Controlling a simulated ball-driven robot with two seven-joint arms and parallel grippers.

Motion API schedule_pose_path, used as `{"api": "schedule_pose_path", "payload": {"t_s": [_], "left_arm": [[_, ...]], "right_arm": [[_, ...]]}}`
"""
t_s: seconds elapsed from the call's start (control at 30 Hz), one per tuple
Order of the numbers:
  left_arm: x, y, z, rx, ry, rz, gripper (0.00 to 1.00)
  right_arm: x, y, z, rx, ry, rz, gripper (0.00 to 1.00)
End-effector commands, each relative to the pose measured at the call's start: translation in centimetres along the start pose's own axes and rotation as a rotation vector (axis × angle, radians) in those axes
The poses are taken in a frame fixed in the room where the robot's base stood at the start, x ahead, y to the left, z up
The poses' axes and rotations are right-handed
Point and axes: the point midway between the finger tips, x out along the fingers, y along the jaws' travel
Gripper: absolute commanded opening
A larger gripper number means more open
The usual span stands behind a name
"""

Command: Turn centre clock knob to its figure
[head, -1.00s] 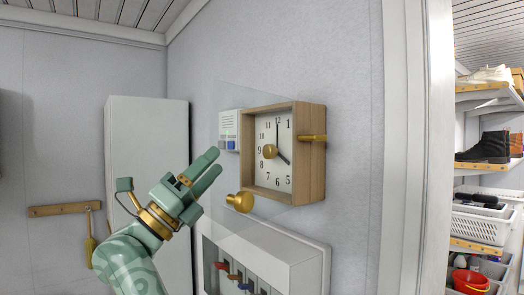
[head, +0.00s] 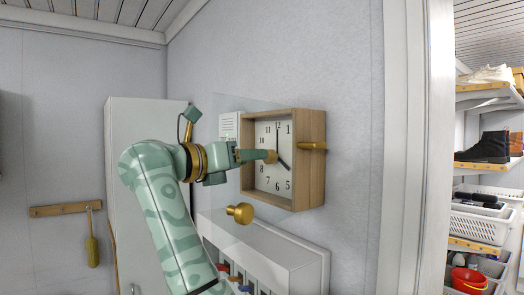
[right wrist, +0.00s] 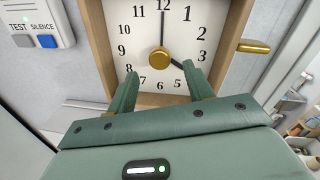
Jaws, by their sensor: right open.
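The wooden-framed clock (head: 310,180) hangs on the grey wall, with a white numbered face. Its long hand points at 12 and its short hand towards 4. The brass centre knob (head: 271,157) sits at the middle of the face; it also shows in the right wrist view (right wrist: 160,57). My right gripper (head: 264,155) reaches in from the left at the face. In the right wrist view its two fingers (right wrist: 160,72) are apart, one on each side below the knob. I cannot tell whether they touch it. The right finger partly hides the short hand. My left gripper is not in view.
A brass peg (head: 312,146) sticks out of the clock's right side. Another brass knob (head: 240,213) stands below left of the clock, by a faint clear pane. A white panel with TEST and SILENCE buttons (right wrist: 36,25) is left of the clock. A white box (head: 262,250) is below.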

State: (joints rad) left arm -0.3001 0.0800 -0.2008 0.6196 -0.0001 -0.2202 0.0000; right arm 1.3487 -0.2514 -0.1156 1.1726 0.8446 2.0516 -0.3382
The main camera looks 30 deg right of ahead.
Motion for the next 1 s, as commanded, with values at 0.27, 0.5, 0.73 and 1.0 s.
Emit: {"api": "schedule_pose_path", "payload": {"t_s": [0.27,0.5,0.73,1.0], "left_arm": [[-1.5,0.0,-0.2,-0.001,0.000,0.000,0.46],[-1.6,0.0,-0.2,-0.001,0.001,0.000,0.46],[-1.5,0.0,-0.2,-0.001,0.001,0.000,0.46],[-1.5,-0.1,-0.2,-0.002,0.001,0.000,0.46]], "right_arm": [[4.3,0.0,0.1,-0.001,0.000,-0.001,0.52],[4.9,0.0,0.0,-0.001,-0.001,0.000,0.52],[4.9,0.0,0.0,-0.001,0.000,0.000,0.24],[4.8,0.0,-0.1,0.003,0.000,0.000,0.07]]}}
